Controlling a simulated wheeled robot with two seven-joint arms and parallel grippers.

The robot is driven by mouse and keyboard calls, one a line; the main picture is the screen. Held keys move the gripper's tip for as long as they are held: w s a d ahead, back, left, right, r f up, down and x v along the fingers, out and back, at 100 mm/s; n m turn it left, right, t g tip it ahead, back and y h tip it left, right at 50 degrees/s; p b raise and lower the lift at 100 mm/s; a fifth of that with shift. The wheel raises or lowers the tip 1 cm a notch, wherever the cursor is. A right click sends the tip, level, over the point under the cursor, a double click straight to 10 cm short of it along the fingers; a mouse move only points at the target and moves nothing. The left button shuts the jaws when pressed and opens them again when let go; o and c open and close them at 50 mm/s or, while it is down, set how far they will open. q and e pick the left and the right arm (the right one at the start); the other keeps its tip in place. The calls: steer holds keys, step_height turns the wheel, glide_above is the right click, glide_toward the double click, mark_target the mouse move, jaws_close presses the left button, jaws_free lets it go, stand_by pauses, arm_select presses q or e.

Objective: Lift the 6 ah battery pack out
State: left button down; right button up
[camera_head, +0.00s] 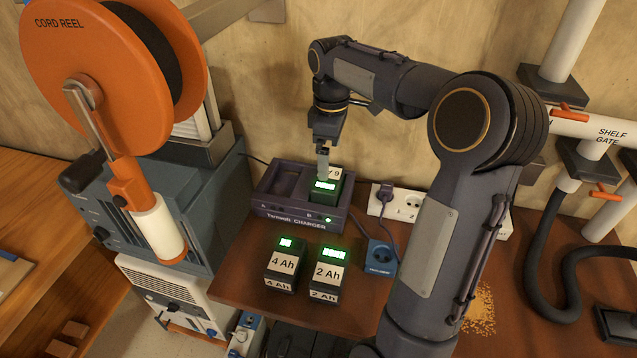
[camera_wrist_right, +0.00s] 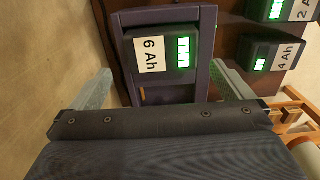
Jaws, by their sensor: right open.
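The 6 Ah battery pack (camera_head: 322,195) is dark with a lit green display and sits in the right bay of the purple-grey charger (camera_head: 285,213). In the right wrist view, the 6 Ah pack (camera_wrist_right: 163,72) shows its white label and green bars, upright in the charger (camera_wrist_right: 208,45). My right gripper (camera_head: 323,172) is above the pack and hides part of its label in the head view. In the wrist view the right gripper's fingers (camera_wrist_right: 161,72) are apart, one on each side of the pack, with gaps visible. My left gripper is not in view.
A 4 Ah pack (camera_head: 284,266) and a 2 Ah pack (camera_head: 327,275) stand in front of the charger on the brown bench (camera_head: 235,285). A blue socket box (camera_head: 380,257) and a white outlet strip (camera_head: 406,205) lie to the right. The charger's left bay (camera_head: 284,184) looks empty.

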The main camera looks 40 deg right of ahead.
step_height(320, 180, down, 7)
steer(key=shift+a+r, duration=0.15)
steer(key=shift+r, duration=0.1)
steer(key=c, duration=0.6)
steer(key=shift+c, duration=0.2)
steer(key=shift+r, duration=0.5)
step_height(320, 180, up, 2)
steer(key=shift+r, duration=0.15)
steer(key=s+a+r+b, duration=0.1)
steer(key=s+a+r, duration=0.7)
steer(key=s, duration=0.3)
steer(key=shift+s+r, duration=0.25)
steer(key=shift+r, duration=0.6)
